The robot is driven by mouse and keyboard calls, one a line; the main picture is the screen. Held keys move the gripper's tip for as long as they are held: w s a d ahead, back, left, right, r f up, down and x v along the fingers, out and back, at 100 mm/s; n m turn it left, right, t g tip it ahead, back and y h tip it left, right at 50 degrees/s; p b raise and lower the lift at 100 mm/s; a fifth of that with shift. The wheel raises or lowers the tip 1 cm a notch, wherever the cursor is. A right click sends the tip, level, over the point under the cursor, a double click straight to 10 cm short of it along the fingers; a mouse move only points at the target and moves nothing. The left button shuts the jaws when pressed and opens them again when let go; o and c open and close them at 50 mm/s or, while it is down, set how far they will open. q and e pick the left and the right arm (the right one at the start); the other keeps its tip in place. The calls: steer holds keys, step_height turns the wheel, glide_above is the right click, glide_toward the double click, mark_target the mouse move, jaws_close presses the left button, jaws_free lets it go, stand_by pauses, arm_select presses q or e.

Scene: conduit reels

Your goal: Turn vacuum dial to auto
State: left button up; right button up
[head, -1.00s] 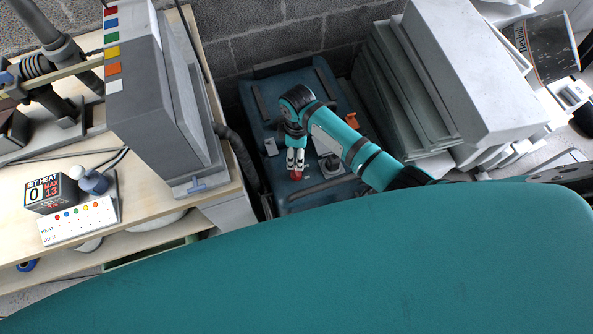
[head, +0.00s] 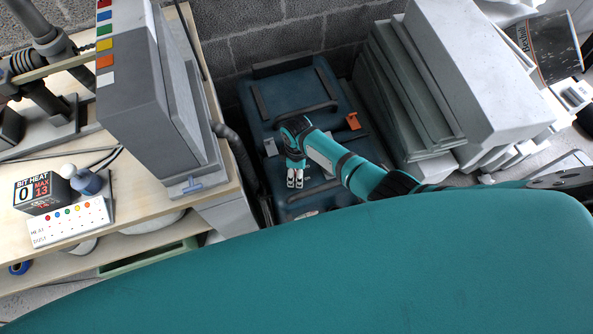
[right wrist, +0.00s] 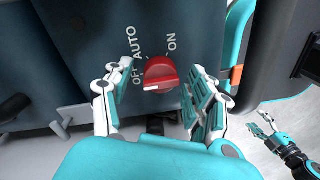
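The vacuum (head: 290,90) is a dark blue box on the floor against the block wall in the head view. Its red dial (right wrist: 160,74) shows in the right wrist view, with printed labels OFF, AUTO and ON around it. The dial's white mark is at its left end, towards the OFF side. My right gripper (head: 295,179) is open, with one finger on each side of the dial in the right wrist view; contact is not visible. The dial is hidden in the head view. My left gripper (right wrist: 257,123) shows open and empty at lower right in the right wrist view.
A wooden bench (head: 225,180) with a grey machine (head: 150,90) stands left of the vacuum. Stacked grey slabs (head: 420,90) stand close on its right. A black hose (head: 238,155) runs between bench and vacuum. An orange piece (head: 353,121) sits at the vacuum's right side.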

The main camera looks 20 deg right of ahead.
steer(key=c, duration=1)
steer(key=shift+c, duration=0.2)
steer(key=m+p, duration=0.1)
steer(key=m, duration=0.1)
steer(key=shift+r+m+p, duration=0.15)
steer(key=shift+m+p, duration=0.15)
steer(key=shift+p, duration=0.05)
steer(key=m+p, duration=0.1)
steer(key=m, duration=0.1)
steer(key=shift+s+m, duration=0.1)
steer(key=shift+m, duration=0.3)
steer(key=m+p, duration=0.1)
steer(key=m, duration=0.2)
steer(key=shift+m+t+p, duration=0.3)
steer(key=shift+m+p, duration=0.3)
steer(key=shift+m, duration=1)
